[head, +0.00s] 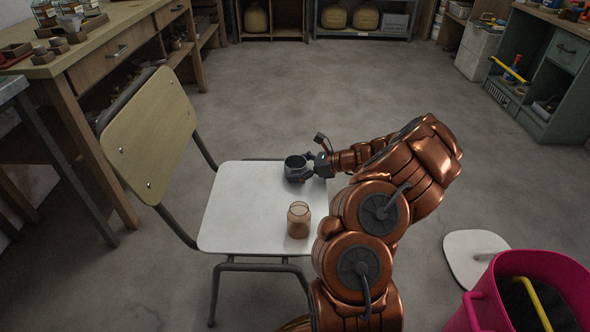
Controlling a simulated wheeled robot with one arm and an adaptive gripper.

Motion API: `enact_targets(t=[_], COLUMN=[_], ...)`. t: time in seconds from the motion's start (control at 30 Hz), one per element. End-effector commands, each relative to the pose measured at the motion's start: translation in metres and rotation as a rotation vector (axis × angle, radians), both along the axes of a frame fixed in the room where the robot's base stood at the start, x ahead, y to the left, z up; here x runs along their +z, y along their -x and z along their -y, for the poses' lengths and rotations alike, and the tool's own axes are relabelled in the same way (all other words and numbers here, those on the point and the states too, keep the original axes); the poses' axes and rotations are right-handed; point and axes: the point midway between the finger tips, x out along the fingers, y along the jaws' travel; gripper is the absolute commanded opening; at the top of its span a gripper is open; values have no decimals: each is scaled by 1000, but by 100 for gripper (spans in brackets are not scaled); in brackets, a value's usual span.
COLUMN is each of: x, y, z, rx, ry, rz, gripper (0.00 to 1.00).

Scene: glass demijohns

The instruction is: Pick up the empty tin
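A small dark grey tin (295,160) with an open top is at the far right part of the pale chair seat. It looks upright, and no contents show inside its rim. My gripper (299,175) is at the tin, reaching it from the right, with its dark fingers against or around the tin's side. The fingers and tin are similar in colour and small, so I cannot tell whether the fingers are closed on it. Whether the tin touches the seat is also unclear.
An amber glass jar (298,220) stands on the chair seat (235,215) near its front right. The chair's backrest (152,135) rises at left beside a wooden workbench (90,55). A pink bucket (540,270) and a white-topped stool (474,255) stand at right. The floor behind is clear.

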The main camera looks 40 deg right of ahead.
Motion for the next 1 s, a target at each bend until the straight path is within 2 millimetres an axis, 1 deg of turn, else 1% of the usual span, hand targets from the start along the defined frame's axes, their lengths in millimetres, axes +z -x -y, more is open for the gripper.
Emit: enact_targets(t=[0.03, 0.07, 0.4, 0.43, 0.63, 0.77, 0.87, 1.0], x=[0, 0, 0, 0, 0, 6, 18, 45], y=[0, 0, 0, 0, 0, 0, 0, 1], z=[0, 0, 0, 0, 0, 0, 0, 0], rx=[0, 0, 0, 0, 0, 0, 1, 1], ry=[0, 0, 0, 0, 0, 1, 1, 1], rz=[0, 0, 0, 0, 0, 1, 1, 2], gripper=[81, 78, 42, 40, 40, 40, 40, 40])
